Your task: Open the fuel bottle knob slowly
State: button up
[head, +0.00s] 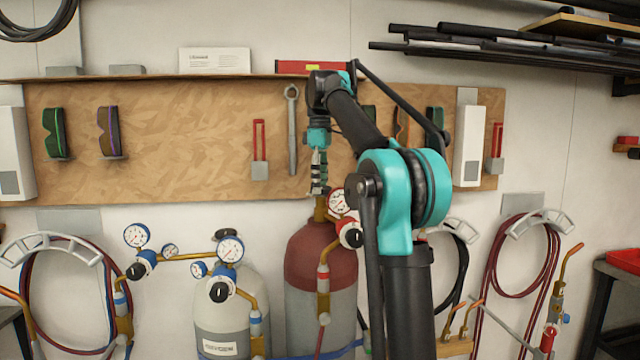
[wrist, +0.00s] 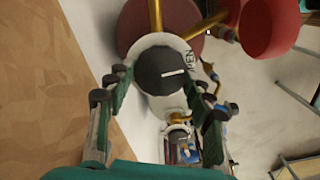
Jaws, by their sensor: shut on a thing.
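The fuel bottle (head: 312,255), with a dark red top and grey body, stands below the board in the head view. Its brass valve (head: 322,210) rises under my gripper (head: 319,184), which points straight down. In the wrist view, the round black knob (wrist: 160,72) with a short white mark sits between the two fingers of my gripper (wrist: 164,80). A white disc (wrist: 192,70) with partly visible lettering lies around the knob. The fingers are shut on the knob's sides. In the head view the knob is hidden by the fingers.
A gauge (head: 339,203) and a red regulator (head: 351,233) sit close right of the valve. A grey bottle (head: 228,310) with gauges stands to the left. The wooden board (head: 200,150) with a hanging wrench (head: 292,130) is close behind my gripper.

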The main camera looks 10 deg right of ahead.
dwell(0.3)
jog(key=o, duration=1.1)
jog(key=shift+o, duration=0.2)
notch_tip(320, 180, up, 6)
jog(key=shift+w+r, duration=0.1)
jog(key=shift+r, duration=0.65)
